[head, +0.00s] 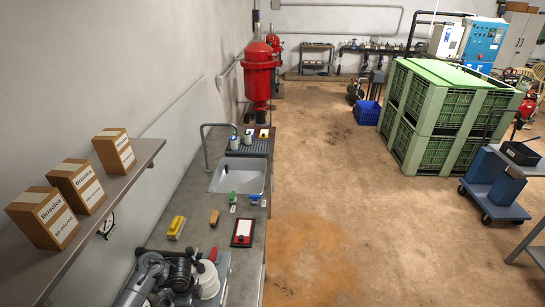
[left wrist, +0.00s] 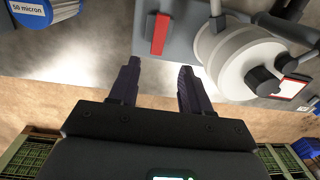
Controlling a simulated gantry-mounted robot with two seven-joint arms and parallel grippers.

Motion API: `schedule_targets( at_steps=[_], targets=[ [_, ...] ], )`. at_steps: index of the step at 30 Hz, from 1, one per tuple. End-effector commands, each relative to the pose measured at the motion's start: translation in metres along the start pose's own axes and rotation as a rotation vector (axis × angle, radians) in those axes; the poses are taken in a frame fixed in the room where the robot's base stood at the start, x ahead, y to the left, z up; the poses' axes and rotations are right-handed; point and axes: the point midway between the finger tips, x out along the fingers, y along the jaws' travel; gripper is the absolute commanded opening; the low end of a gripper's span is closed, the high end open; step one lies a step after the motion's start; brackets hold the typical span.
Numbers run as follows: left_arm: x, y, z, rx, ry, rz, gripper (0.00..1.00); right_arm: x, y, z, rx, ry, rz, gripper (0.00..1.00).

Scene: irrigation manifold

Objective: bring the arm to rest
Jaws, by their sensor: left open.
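My left gripper (left wrist: 159,68) shows in the left wrist view. Its two dark fingers are apart, with nothing between them. Past the fingertips are a grey panel with a red strip (left wrist: 160,34) and a white round fitting (left wrist: 238,58) with a black knob. I cannot tell whether the fingers touch either. In the head view, grey and black jointed parts (head: 150,268) at the bottom left may be my left arm; I cannot make out fingers there. My right gripper is in neither view.
In the head view, the bench (head: 194,204) carries a sink (head: 238,178), a yellow block (head: 176,227) and a red-and-white card (head: 243,232). White-and-red hardware (head: 207,282) stands at the near end. Cartons (head: 77,187) sit on a left shelf. The middle floor (head: 340,215) is clear.

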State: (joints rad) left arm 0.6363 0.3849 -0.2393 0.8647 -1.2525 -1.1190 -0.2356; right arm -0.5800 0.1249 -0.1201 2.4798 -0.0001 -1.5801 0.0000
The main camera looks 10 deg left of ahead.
Motion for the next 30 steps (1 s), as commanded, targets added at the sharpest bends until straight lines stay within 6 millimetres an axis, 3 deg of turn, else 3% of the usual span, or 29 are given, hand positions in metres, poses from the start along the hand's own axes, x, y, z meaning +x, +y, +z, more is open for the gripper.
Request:
schedule_targets(
  at_steps=[8, 11, 15, 24, 30],
  targets=[
    [-0.003, 0.049, -0.061, -0.201, -0.011, -0.154, 0.48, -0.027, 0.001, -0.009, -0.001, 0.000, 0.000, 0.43],
    [-0.020, 0.079, -0.082, -0.333, 0.013, -0.206, 0.48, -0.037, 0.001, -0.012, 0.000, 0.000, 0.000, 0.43],
    [-0.059, 0.131, -0.100, -0.549, 0.066, -0.247, 0.48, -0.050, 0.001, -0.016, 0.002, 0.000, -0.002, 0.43],
    [-0.162, 0.234, -0.097, -1.025, 0.179, -0.227, 0.48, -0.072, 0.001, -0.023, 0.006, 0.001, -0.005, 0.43],
    [-0.205, 0.271, -0.086, -1.211, 0.222, -0.194, 0.48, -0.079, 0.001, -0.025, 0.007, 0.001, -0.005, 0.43]
  ],
)
